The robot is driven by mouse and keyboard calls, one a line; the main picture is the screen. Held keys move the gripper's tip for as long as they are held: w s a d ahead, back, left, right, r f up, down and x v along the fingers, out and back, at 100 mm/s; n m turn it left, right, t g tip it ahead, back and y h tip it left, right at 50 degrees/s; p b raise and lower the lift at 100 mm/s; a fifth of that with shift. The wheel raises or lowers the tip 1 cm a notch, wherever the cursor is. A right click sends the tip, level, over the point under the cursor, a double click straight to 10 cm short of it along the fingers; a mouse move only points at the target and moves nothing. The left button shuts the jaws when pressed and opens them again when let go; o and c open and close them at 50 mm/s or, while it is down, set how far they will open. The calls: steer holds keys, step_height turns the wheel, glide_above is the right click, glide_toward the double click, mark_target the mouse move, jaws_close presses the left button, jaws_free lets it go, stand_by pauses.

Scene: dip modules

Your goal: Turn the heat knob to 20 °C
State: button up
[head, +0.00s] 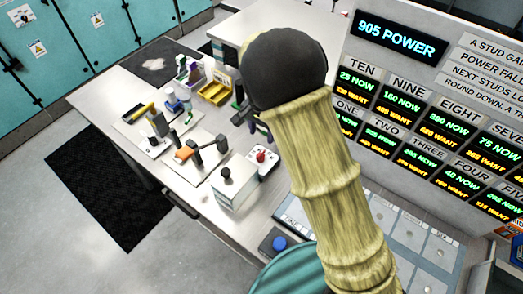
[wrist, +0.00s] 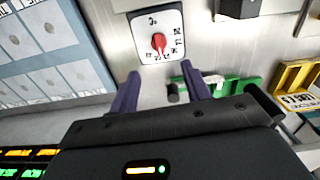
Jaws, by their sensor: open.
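The heat knob is red and sits at the centre of a white square dial plate with black marks. In the wrist view the knob (wrist: 158,43) is just beyond my fingertips, and the dial plate (wrist: 142,24) is seen nearly face on. The marks are too small to read surely, and I cannot tell the exact setting. In the head view the red knob (head: 261,156) shows on its white plate, just left of my arm. My gripper (wrist: 160,70) is open, its two purple fingers apart and empty, short of the knob. In the head view my arm hides most of it.
A white box (head: 238,187) with a black knob stands beside the dial. Levers (head: 212,150) and a yellow bin (head: 215,93) are farther along the bench. A green part (wrist: 245,86) lies right of my fingers in the wrist view. A blue button (head: 279,243) is near the bench front.

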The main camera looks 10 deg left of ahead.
mark_target(262, 152)
step_height(262, 152, down, 11)
steer(key=shift+r+p, duration=0.1)
steer(key=shift+p, duration=0.95)
steer(key=shift+c, duration=0.2)
steer(key=c, duration=1)
